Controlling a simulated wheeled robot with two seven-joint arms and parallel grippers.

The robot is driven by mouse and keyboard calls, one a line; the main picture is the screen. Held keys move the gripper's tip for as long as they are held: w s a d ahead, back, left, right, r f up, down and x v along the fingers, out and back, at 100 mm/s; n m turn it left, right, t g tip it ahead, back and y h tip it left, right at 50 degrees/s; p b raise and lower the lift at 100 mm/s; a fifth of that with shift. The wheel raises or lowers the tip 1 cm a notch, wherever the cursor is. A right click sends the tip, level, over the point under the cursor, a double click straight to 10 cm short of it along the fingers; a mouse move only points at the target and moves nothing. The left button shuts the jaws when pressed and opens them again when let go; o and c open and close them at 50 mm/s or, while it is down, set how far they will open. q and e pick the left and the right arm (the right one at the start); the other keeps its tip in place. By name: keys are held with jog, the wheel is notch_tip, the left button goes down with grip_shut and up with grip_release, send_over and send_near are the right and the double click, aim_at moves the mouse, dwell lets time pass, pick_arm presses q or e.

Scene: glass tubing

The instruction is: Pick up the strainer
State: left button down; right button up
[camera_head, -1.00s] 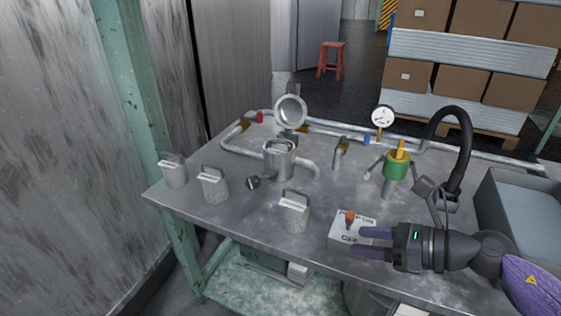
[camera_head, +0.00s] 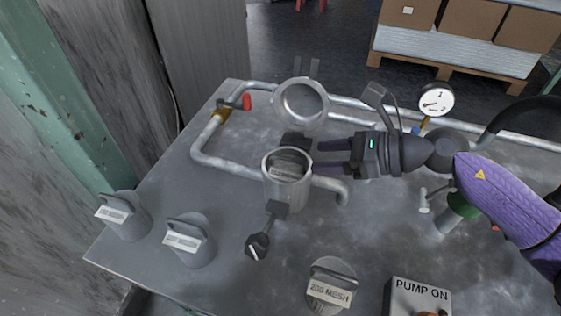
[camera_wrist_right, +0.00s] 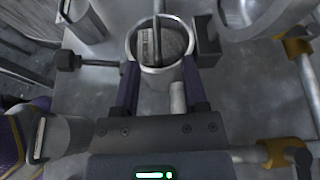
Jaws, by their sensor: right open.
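An open metal housing (camera_head: 287,196) stands on the pipe line. A grey strainer with a handle and a pale label (camera_head: 289,168) sits inside it; it also shows in the right wrist view (camera_wrist_right: 148,43). My right gripper (camera_head: 320,157) is open at the right side of the housing, near its rim. In the right wrist view its fingers (camera_wrist_right: 159,66) lie on either side of the housing's near part. I cannot tell whether they touch it. Nothing is between the fingers that they hold. My left gripper is not in view.
The round lid (camera_head: 303,103) stands open behind the housing. A strainer marked 200 MESH (camera_head: 331,287) stands at the front, and two more (camera_head: 122,217) (camera_head: 190,241) at the left. A black knob (camera_head: 257,246), a gauge (camera_head: 436,101) and a pump box (camera_head: 419,293) are near.

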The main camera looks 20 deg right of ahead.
aim_at(296, 160)
jog(key=b+x, duration=0.3)
jog(key=x, duration=0.4)
jog(key=shift+a+f, duration=0.1)
jog(key=shift+f, duration=0.15)
jog(key=shift+a+r, duration=0.1)
jog(key=shift+c, duration=0.3)
jog(key=c, duration=0.5)
grip_shut()
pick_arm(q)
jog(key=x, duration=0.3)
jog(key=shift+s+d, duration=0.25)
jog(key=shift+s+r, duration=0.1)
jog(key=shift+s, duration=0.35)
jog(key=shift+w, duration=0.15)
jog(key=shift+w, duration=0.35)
